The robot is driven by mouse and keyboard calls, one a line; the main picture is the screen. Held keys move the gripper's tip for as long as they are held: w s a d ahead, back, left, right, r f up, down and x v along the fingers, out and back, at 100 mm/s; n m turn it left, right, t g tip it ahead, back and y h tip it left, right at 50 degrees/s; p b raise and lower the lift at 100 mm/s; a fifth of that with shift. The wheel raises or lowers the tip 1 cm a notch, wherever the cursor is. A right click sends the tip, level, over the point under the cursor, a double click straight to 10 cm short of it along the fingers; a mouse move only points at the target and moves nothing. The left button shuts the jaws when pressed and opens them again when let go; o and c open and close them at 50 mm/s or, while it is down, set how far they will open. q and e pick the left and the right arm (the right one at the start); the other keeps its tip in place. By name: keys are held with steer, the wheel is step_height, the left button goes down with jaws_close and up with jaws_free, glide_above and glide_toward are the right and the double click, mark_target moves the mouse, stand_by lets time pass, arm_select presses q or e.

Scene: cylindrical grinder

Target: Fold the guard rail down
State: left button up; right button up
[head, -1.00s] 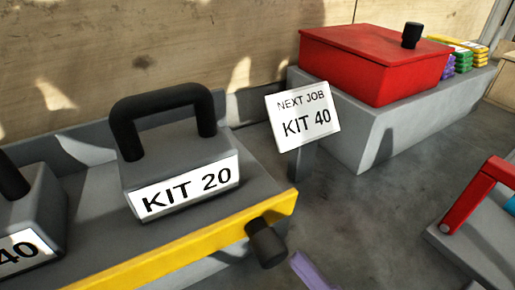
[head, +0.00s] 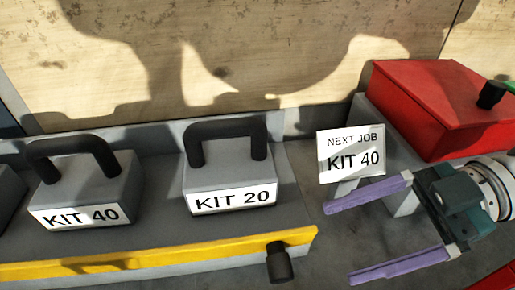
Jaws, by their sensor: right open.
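The guard rail (head: 190,251) is a yellow bar along the front edge of the grey shelf (head: 150,225). A black knob (head: 279,263) sticks out at its right end. My right gripper (head: 338,244) comes in from the right with its two purple fingers spread, pointing left. It is open and empty, a little to the right of the knob and apart from it. Behind the rail stand the KIT 40 block (head: 92,190) and the KIT 20 block (head: 231,180), each with a black handle. My left gripper is out of view.
A white sign (head: 351,154) reading NEXT JOB KIT 40 stands just behind my right gripper. A red box (head: 440,108) with a black knob sits on a grey block at the right. A wooden wall (head: 130,60) closes off the back.

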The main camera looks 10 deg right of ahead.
mark_target(281, 259)
steer(key=x, duration=0.9)
steer(key=shift+a+f, duration=0.2)
steer(key=shift+a, duration=0.15)
steer(key=shift+c, duration=0.2)
steer(key=c, duration=1.1)
